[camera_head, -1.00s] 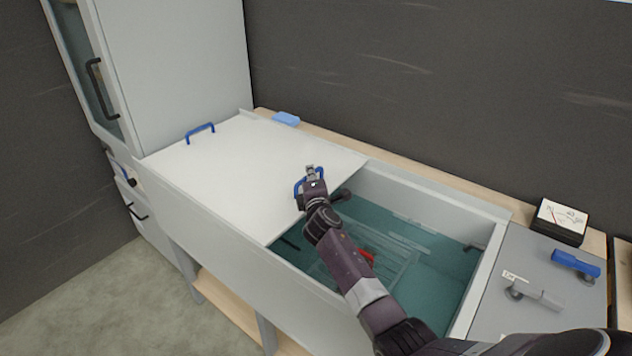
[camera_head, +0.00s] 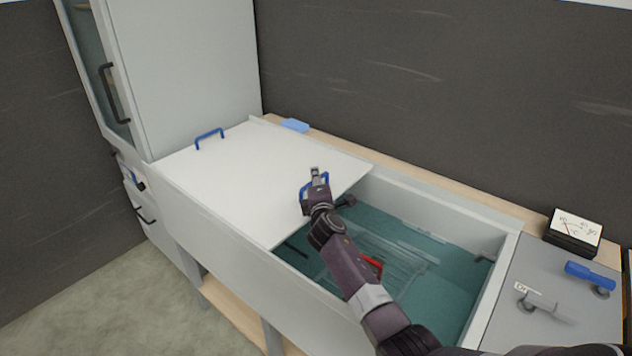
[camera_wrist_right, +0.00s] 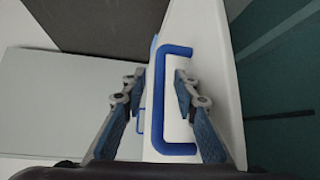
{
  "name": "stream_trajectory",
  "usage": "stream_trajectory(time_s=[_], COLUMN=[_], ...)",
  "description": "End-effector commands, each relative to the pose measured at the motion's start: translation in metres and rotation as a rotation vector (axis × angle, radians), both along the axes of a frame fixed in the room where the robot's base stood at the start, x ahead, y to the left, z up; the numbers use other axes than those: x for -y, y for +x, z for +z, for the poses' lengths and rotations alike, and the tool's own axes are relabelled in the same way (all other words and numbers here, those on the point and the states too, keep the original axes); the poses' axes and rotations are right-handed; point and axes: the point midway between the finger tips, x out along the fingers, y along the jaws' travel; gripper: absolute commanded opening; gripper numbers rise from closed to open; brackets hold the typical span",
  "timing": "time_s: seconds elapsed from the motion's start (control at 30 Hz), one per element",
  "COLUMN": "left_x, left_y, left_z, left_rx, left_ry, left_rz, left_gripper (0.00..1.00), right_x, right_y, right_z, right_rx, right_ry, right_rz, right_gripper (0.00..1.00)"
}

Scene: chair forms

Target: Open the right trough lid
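The white trough lid (camera_head: 250,185) lies flat over the left part of the long trough (camera_head: 240,240). Its edge ends near mid-trough, and the right part stands uncovered, showing teal water. My right gripper (camera_head: 315,178) is at the blue handle (camera_head: 304,196) near this edge. In the right wrist view the blue handle (camera_wrist_right: 160,100) stands between the two fingers (camera_wrist_right: 158,110), with gaps on both sides. The gripper is open around it. A second blue handle (camera_head: 209,137) is at the lid area's far left. My left gripper is not in view.
A clear rack and a red item (camera_head: 372,265) are in the water. A grey panel (camera_head: 520,310) with two lever handles and a meter (camera_head: 574,232) are at the right. A light blue block (camera_head: 295,125) lies on the back ledge. A tall cabinet (camera_head: 185,70) stands left.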

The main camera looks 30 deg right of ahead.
Motion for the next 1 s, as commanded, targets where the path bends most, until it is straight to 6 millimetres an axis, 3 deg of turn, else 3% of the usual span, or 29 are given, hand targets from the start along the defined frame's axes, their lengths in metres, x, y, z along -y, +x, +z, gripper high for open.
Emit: stream_trajectory(time_s=[0.27,0.7,1.0], left_x=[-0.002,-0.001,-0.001], left_y=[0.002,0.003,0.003], left_z=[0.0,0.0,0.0], left_rx=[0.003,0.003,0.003], left_ry=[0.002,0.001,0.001], left_rz=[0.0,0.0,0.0], left_gripper=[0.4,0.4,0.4], right_x=[-0.006,-0.036,-0.047], right_y=[-0.015,-0.083,-0.108], right_z=[0.002,0.012,0.016], right_rx=[0.0,0.0,-0.001], right_ry=[-0.002,-0.001,0.001], right_rz=[0.0,0.001,0.002], right_gripper=[0.27,0.27,0.27])
